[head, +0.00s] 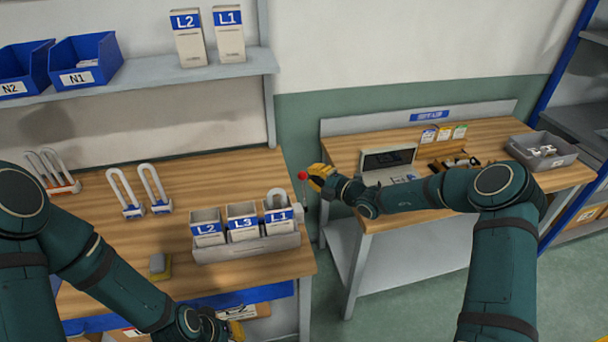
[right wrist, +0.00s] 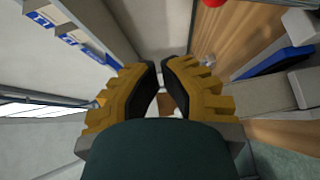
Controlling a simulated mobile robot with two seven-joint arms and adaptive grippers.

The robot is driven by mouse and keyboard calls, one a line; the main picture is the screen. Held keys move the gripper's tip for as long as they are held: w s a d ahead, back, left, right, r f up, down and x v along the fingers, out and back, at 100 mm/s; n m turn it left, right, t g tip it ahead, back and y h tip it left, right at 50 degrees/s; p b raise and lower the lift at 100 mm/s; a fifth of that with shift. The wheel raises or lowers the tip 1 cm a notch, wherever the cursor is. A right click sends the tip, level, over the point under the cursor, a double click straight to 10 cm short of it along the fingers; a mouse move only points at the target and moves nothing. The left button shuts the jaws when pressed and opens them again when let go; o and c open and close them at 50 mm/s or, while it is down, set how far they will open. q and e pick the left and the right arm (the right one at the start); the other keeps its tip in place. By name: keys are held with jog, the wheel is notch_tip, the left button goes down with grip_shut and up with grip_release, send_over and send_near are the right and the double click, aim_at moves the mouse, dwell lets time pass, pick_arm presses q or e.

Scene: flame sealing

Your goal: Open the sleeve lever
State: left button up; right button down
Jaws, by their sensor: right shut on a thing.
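The sleeve lever shows as a red knob (head: 303,175) on a thin rod at the right end of the left workbench. My right gripper (head: 314,180) has its yellow fingers at this lever, close to the knob. A bit of red knob (right wrist: 213,3) shows at the top edge there. The exact grip on the rod is hidden. My left gripper (head: 236,313) is low at the bottom edge, partly hidden by its arm, so its jaws cannot be read.
A grey rack (head: 250,247) with bins L2, L3 and L1 stands on the left workbench (head: 100,238). White U-shaped pieces (head: 125,190) stand behind. The right workbench (head: 490,135) holds a dark-screened device (head: 387,160) and a grey bin (head: 543,152). A gap separates the benches.

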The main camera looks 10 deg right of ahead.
pick_arm(q)
jog(key=shift+w+d+f, duration=0.15)
jog(key=shift+w+f, duration=0.05)
jog(key=shift+w, duration=0.05)
pick_arm(e)
jog(key=s+d+r, duration=0.2)
jog(key=s+d, duration=0.1)
jog(key=shift+d, duration=0.25)
pick_arm(q)
jog(key=shift+s, duration=0.1)
pick_arm(e)
jog(key=shift+s+r, duration=0.1)
jog(key=shift+r, duration=0.05)
jog(key=shift+a, duration=0.1)
